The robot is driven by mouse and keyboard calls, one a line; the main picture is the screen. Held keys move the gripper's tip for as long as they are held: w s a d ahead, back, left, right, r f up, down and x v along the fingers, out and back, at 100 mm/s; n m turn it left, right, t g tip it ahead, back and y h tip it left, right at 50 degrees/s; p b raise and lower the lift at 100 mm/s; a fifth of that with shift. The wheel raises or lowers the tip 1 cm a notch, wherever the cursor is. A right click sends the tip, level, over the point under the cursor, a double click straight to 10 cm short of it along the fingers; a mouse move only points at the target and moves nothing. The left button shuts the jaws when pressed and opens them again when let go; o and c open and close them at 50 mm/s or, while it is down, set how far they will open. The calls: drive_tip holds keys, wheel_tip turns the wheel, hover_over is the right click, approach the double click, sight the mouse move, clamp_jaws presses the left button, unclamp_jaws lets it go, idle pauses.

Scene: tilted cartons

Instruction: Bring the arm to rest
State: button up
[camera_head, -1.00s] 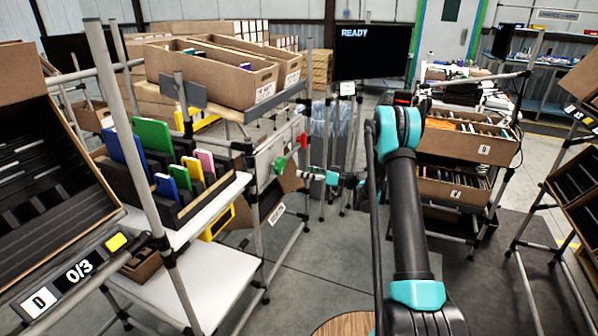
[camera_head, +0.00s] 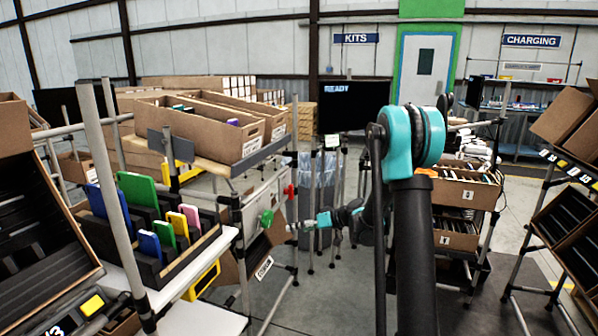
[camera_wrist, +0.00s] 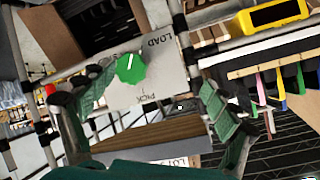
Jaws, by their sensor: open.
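My arm rises at the right of centre in the head view, its black upper link (camera_head: 413,255) leading to a teal elbow joint (camera_head: 415,137). The forearm beyond it points away and to the left. My gripper (camera_head: 296,227) is small at its far end, near a green knob (camera_head: 266,219) on a grey panel; I cannot tell the exact gap. In the wrist view my gripper (camera_wrist: 155,105) shows two green fingers spread wide, with nothing between them. Beyond them is the panel marked LOAD and PICK (camera_wrist: 158,72) with the green knob (camera_wrist: 130,69).
A rack with a divided tray of coloured items (camera_head: 170,240) stands at the left. Long cartons (camera_head: 190,128) lie on a shelf behind it. Stacked cartons (camera_head: 462,192) stand right of my arm, and a rack of tilted cartons (camera_head: 565,215) is at far right. Floor between is clear.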

drive_tip(key=s+d+f+m+h, duration=0.1)
drive_tip(key=s+d, duration=0.5)
drive_tip(key=s, duration=0.6)
drive_tip(key=s+d+f+m+h, duration=0.1)
drive_tip(key=s+d+m+h, duration=0.2)
drive_tip(key=s, duration=0.9)
drive_tip(key=s+d+f+m+h, duration=0.2)
drive_tip(key=s+d+m+h, duration=0.1)
drive_tip(key=s+d+h, duration=0.4)
drive_tip(key=s+d, duration=0.3)
drive_tip(key=s, duration=0.1)
drive_tip(key=shift+s+g, duration=0.3)
drive_tip(key=shift+s, duration=0.1)
drive_tip(key=shift+c, duration=0.2)
